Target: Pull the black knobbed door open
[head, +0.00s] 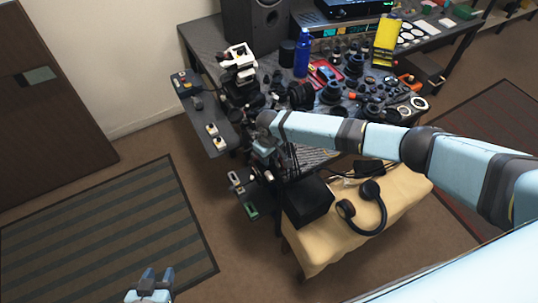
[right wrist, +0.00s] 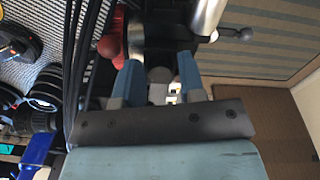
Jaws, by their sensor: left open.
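I cannot make out for certain which thing is the black knobbed door. A black box (head: 308,202) stands on a cloth-covered table, and its door side is not clear. In the right wrist view a dark ball knob (right wrist: 246,33) sits on a short rod, and a red ball (right wrist: 108,47) is at the left. My right gripper (right wrist: 158,75) has its two blue fingers apart, with grey and white parts showing between and beyond them. In the head view its arm reaches the workbench's front left corner, where the fingers are hard to see. My left gripper (head: 153,280) is open and empty, low over the floor.
The dark workbench (head: 215,40) is crowded with lens parts, a blue bottle (head: 302,53) and a yellow item (head: 386,42). Headphones (head: 364,207) lie on the cloth. Small side shelves (head: 212,128) jut out left. A brown panel (head: 45,110) stands far left. Floor around the striped mat (head: 115,235) is clear.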

